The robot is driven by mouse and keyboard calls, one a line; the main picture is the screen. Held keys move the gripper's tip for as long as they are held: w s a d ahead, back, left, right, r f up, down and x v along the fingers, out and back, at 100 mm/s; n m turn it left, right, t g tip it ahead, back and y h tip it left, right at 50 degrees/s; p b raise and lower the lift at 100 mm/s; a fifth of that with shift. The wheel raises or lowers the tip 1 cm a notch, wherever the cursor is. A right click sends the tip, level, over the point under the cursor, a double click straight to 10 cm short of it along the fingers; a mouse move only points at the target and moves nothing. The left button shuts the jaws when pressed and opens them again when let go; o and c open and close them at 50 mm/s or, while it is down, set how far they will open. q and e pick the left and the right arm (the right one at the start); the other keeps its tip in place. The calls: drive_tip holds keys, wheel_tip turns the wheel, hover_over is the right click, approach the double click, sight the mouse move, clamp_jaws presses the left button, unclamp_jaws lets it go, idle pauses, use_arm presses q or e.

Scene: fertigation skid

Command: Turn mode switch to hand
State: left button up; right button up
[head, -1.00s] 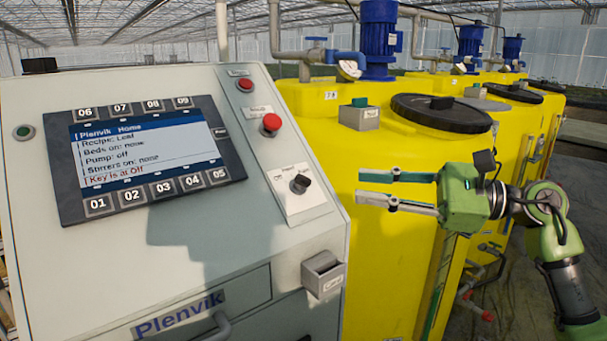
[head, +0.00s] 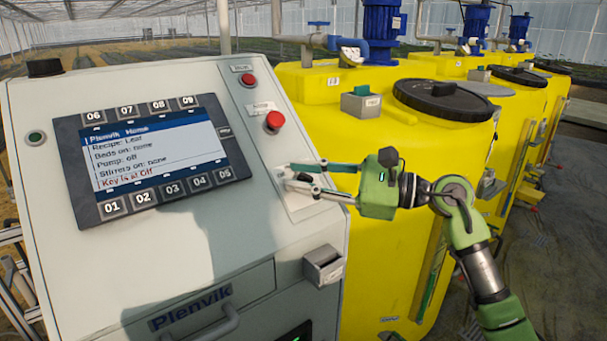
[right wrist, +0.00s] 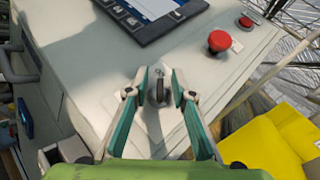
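The mode switch (right wrist: 160,90), a small dark knob on a pale plate, is on the sloped front of the grey control cabinet (head: 232,215). In the head view my right gripper (head: 287,177) reaches in from the right and largely covers the knob. In the right wrist view its two green and grey fingers are open, one on each side of the knob, with small gaps. I cannot tell whether either finger touches it. The screen (head: 152,158) shows "Key is at Off" on its bottom line. My left gripper is not in view.
A red mushroom button (head: 274,121) sits just above the switch plate, with a smaller red button (head: 248,80) higher up. A grey box (head: 324,265) juts from the cabinet below the switch. Yellow tanks (head: 400,170) stand close on the right.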

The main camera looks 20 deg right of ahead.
clamp_jaws()
drive_tip(key=shift+m+t, duration=0.5)
drive_tip(key=shift+m, duration=0.1)
drive_tip(key=shift+m+t+h, duration=0.4)
drive_tip(key=shift+m+t, duration=0.3)
drive_tip(key=shift+m, duration=0.1)
drive_tip(key=m+t+h+p, duration=0.2)
drive_tip(key=m+p, duration=0.1)
drive_tip(key=m+t+h+p, duration=0.1)
drive_tip(key=m+h+p, duration=0.1)
drive_tip(key=p, duration=0.2)
drive_tip(key=r+m+t+h+p, duration=0.1)
drive_tip(key=m+t+p, duration=0.1)
drive_tip(key=m+p, duration=0.1)
drive_tip(key=shift+d+m+t+h+p, duration=0.1)
drive_tip(key=shift+m+t+h+p, duration=0.25)
drive_tip(key=shift+p, duration=0.35)
drive_tip(key=shift+w+d+f+m+t+h+p, duration=0.1)
drive_tip(key=shift+f+m+t+h+p, duration=0.25)
drive_tip(key=shift+m+h+p, duration=0.5)
unclamp_jaws()
drive_tip(key=shift+f, duration=0.1)
